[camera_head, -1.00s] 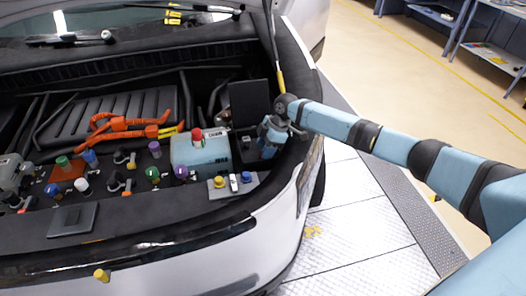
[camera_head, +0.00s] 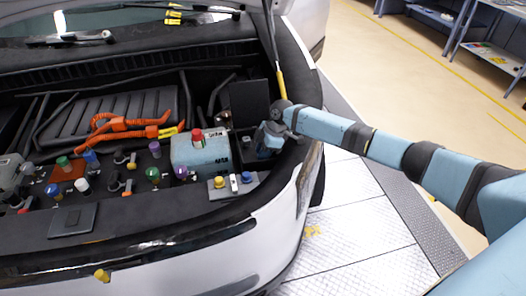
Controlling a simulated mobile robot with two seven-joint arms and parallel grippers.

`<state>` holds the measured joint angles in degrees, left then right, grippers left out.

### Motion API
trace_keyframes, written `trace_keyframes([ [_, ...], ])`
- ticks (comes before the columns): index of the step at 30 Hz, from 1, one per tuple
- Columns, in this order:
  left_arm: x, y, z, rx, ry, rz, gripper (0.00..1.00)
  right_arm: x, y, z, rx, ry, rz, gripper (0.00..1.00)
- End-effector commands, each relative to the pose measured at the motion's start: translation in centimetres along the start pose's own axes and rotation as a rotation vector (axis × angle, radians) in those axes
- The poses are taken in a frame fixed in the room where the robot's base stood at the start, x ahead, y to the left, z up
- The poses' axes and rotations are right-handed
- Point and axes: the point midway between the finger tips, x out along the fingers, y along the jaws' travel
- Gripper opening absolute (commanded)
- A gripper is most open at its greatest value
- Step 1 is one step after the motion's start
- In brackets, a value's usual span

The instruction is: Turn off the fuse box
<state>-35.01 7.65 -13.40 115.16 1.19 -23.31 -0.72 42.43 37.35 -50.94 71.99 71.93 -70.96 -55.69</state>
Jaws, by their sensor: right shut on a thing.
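The fuse box is most likely the small black box with its lid (camera_head: 249,103) standing open, at the right side of the engine bay. My right gripper (camera_head: 266,146) reaches down into this box from the right. Its fingertips are mostly hidden inside the box and behind the wrist. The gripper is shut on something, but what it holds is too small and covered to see. The switch inside the box cannot be made out. My left gripper is not in view.
A light blue coolant tank (camera_head: 201,153) with a red cap stands just left of the box. A grey panel (camera_head: 238,187) with yellow and blue knobs lies in front. Orange cables (camera_head: 125,125) and several coloured caps fill the bay. A prop rod (camera_head: 281,80) rises behind the gripper.

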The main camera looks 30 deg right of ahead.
Motion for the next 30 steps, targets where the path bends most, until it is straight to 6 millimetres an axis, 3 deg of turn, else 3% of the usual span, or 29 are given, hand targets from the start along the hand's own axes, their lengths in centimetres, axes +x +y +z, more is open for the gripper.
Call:
trace_keyframes([
  [13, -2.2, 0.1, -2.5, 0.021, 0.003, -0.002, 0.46, -0.4, 0.0, -1.3, -0.002, -0.266, -0.002, 0.00],
  [30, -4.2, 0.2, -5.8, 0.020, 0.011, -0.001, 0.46, 0.8, 0.0, -2.3, -0.001, -0.714, 0.000, 0.00],
])
